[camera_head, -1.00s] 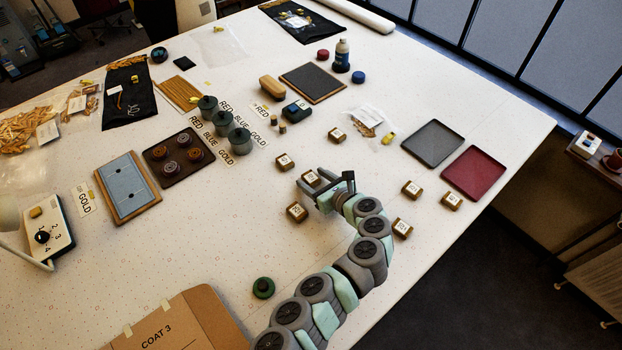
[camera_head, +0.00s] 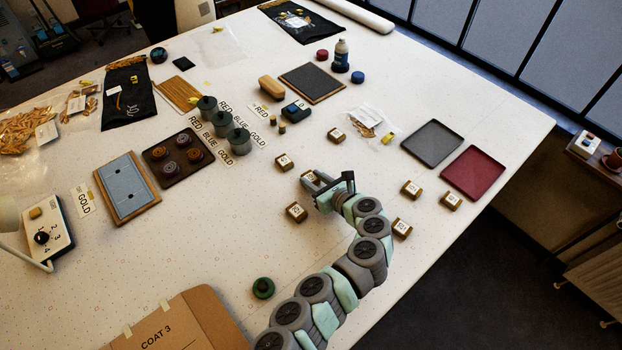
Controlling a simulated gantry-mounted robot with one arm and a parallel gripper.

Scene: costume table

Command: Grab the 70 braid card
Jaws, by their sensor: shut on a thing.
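Several small brown blocks with white number labels stand on the white table; the numbers are too small to read surely. My gripper (camera_head: 313,182) is shut on one of these braid cards (camera_head: 308,176), which is partly hidden by the fingers. I cannot tell whether it touches the table. Other cards stand apart around it: one at upper left (camera_head: 284,162), one at lower left (camera_head: 296,212), one farther back (camera_head: 336,135), and others to the right of my arm (camera_head: 402,228), (camera_head: 411,189), (camera_head: 450,201).
A grey tray (camera_head: 433,143) and a red tray (camera_head: 473,173) lie to the right. Grey-green canisters (camera_head: 239,141) and a dark tray of spools (camera_head: 203,152) stand to the left. A green round item (camera_head: 263,288) and a cardboard folder (camera_head: 190,325) are in front. Table between is clear.

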